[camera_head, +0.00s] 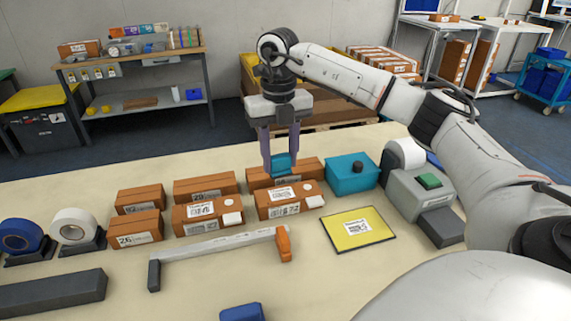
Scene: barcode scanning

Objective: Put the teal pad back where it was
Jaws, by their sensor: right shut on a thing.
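My right gripper (280,154) reaches down from above with its two fingers shut on a small teal pad (282,166). The pad shows between the fingertips, over the back of a brown carton (310,167) in the rear row; I cannot tell whether it touches the carton. A larger teal box (345,182) with a black knob stands on the table just right of the cartons. My left gripper is not in view.
Several labelled cartons (201,211) stand in rows left of and below the gripper. A yellow sheet (358,234) lies at right, beside a grey label printer (408,194). A long grey bar tool with an orange end (220,246) lies in front. Tape rolls (75,226) stand at left.

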